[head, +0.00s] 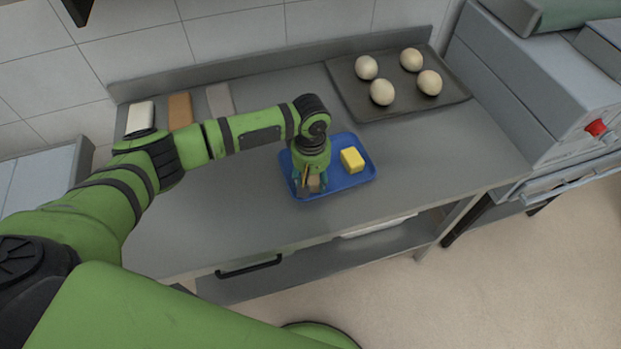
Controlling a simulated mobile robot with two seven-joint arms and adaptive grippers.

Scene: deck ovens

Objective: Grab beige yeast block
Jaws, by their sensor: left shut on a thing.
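The beige yeast block (314,184) is at the left part of a blue tray (345,183) on the steel table. My left gripper (309,184) points down over the tray and is shut on the block, with its fingers on either side. The fingers and wrist hide part of the block, and I cannot tell whether it touches the tray floor. A yellow block (352,160) lies in the right part of the same tray, apart from the gripper. My right gripper is not in view.
A dark baking tray (345,88) with several pale dough balls stands at the back right. White (140,117), orange-brown (180,110) and grey (220,100) slabs lie at the back left. An oven (530,90) stands to the right. The table (240,225) is clear in front.

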